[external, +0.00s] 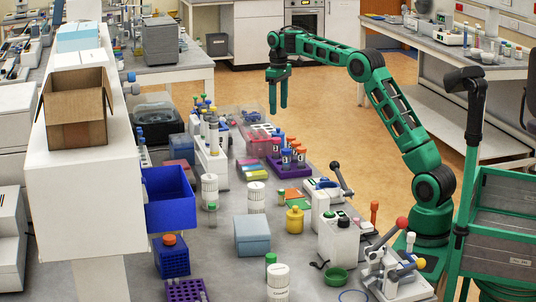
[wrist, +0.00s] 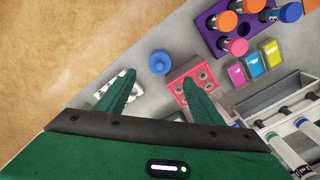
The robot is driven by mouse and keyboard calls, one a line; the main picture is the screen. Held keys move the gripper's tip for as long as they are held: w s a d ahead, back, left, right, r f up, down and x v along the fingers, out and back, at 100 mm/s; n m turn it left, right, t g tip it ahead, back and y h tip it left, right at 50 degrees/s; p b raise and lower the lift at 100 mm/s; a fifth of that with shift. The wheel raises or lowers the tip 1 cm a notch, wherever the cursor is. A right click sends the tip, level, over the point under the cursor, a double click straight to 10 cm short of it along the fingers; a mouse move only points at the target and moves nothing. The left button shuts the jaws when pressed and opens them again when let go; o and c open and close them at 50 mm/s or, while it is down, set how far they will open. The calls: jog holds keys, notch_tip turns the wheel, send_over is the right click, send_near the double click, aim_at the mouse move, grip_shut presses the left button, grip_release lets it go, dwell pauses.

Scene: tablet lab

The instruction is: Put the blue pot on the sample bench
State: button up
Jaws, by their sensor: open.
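A small round blue pot (wrist: 161,62) stands on the grey bench (wrist: 178,38) in the wrist view, close to the bench edge. It shows between and just beyond my fingertips, and the fingers do not hold it. My gripper (external: 277,106) hangs fingers down over the far end of the bench in the external view. Its two green fingers (wrist: 160,70) are apart and empty in the wrist view. I cannot pick out the blue pot for certain in the external view among the small items there. No label shows which bench is the sample bench.
A red block with holes (wrist: 188,86) is beside the pot, partly behind my right finger. A purple rack of capped tubes (wrist: 244,44), a yellow block (wrist: 253,65) and a grey tube rack (wrist: 262,100) stand close by. A white bench (external: 430,48) is at the back right.

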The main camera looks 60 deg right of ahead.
jog(key=s+a+r+m, duration=0.1)
jog(key=s+m, duration=0.1)
jog(key=s, duration=1)
jog(key=s+a+r+m, duration=0.1)
jog(key=s+a, duration=0.1)
jog(key=s, duration=0.9)
jog(key=s+a+f+m, duration=0.1)
jog(key=s+f, duration=0.3)
jog(key=s, duration=0.5)
jog(key=s+a+f+m, duration=0.1)
jog(key=s+a+f, duration=0.2)
jog(key=s, duration=0.7)
jog(key=s+a+f+m, duration=0.1)
jog(key=s+a+f, duration=0.2)
jog(key=s, duration=0.7)
notch_tip(320, 180, down, 3)
jog(key=shift+r, duration=0.2)
